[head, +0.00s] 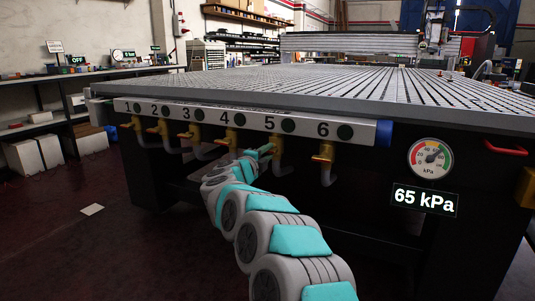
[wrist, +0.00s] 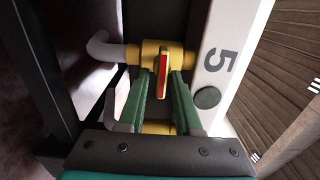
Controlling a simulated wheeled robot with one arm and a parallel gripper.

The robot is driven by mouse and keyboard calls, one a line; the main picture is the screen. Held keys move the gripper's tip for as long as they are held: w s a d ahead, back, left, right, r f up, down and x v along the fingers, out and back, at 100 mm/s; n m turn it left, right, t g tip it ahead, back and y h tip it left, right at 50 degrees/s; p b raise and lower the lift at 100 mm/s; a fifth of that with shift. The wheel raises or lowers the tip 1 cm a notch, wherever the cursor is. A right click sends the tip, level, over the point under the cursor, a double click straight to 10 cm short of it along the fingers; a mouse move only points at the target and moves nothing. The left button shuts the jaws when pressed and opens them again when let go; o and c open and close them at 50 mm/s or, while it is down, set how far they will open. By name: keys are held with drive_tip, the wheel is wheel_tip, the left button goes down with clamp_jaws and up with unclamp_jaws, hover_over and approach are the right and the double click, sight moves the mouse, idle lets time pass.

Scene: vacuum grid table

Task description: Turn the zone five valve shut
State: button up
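The zone five valve (head: 277,146) is a brass body on a grey pipe under the label 5. In the wrist view its red and yellow handle (wrist: 163,75) stands narrow and upright in the picture, crosswise to the pipe stub on the left. My gripper (head: 266,151) is at this valve. Its two green fingers (wrist: 162,88) lie on either side of the handle, and slim gaps seem to show beside it, so it looks open around the handle. Whether a fingertip touches the handle is hard to tell.
Neighbouring valves four (head: 230,142) and six (head: 323,152) hang close on either side under the label strip (head: 354,131). The slotted table top (head: 330,84) overhangs above. A gauge (head: 430,158) and a display reading 65 kPa (head: 424,200) are at the right.

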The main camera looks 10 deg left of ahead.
drive_tip(key=shift+o, duration=0.7)
drive_tip(key=v, duration=0.7)
drive_tip(key=shift+s, duration=0.4)
drive_tip(key=shift+a+r, duration=0.1)
drive_tip(key=shift+r, duration=0.05)
